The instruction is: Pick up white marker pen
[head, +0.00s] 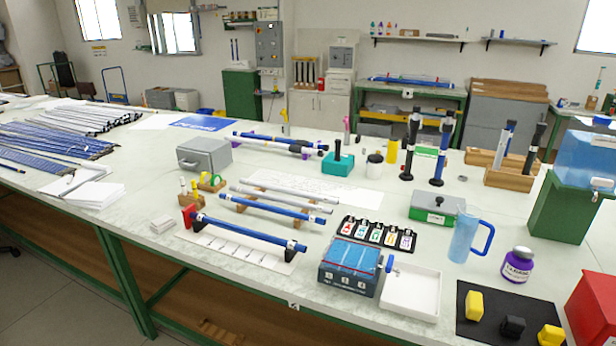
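I cannot pick out a white marker pen with certainty. A small wooden block (191,201) on the left middle of the table holds small upright pen-like items, one yellow (183,186) and one pale (195,186); they are too small to identify. My gripper is not in view.
The pale table (140,235) is crowded. A grey box (204,155) stands behind the wooden block, and a blue rod on a stand (245,232) lies in front. A blue pitcher (467,236) and a white tray (411,290) are at right. The left front is fairly clear.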

